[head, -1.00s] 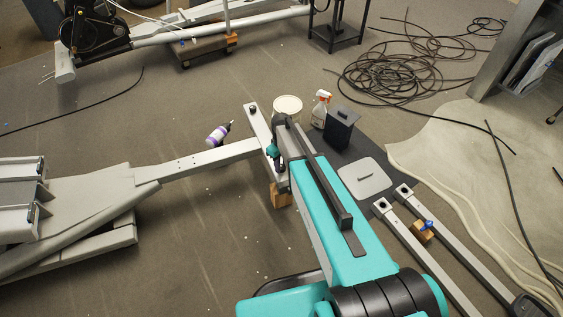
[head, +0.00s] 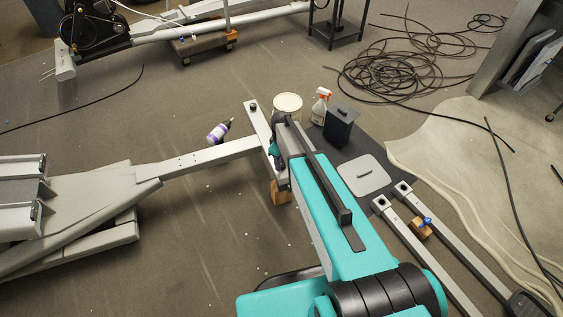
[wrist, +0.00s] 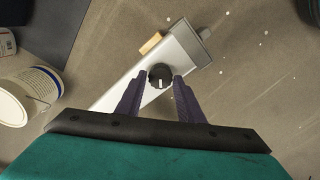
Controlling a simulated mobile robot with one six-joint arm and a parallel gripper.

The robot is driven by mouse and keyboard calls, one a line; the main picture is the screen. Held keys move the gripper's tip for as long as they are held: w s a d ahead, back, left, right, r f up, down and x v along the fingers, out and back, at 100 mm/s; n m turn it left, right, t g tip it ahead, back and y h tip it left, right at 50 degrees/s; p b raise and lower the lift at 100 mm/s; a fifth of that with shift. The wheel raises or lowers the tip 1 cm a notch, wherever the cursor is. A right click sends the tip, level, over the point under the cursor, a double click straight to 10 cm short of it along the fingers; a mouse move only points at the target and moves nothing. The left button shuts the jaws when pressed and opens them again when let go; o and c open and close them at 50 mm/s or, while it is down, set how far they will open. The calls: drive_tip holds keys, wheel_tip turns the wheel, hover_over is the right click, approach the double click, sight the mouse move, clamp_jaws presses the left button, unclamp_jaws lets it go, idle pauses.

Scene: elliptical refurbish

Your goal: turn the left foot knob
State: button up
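A black round knob (wrist: 160,76) with a white mark sits on top of the pale metal foot bar (wrist: 120,88), near the bar's end, in the wrist view. My gripper (wrist: 159,77) is open, with its two purple fingertips on either side of the knob. Narrow gaps seem to show between knob and fingers; I cannot tell contact or height. In the head view my gripper (head: 275,152) is over the near part of the foot bar (head: 259,123), and my arm hides the knob beneath it. Another black knob (head: 253,107) shows at the bar's far end.
A wooden block (head: 281,192) stands under the bar's near end. A purple-labelled bottle (head: 219,131) lies left of the bar.

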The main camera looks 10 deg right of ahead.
drive_tip(key=shift+o, duration=1.4)
drive_tip(key=shift+d, duration=0.1)
drive_tip(key=shift+s, duration=0.1)
drive_tip(key=shift+r, duration=0.2)
wheel_tip(320, 180, up, 13)
drive_tip(key=p, duration=0.1)
drive_tip(key=shift+r+p, duration=0.2)
drive_tip(key=shift+p, duration=0.1)
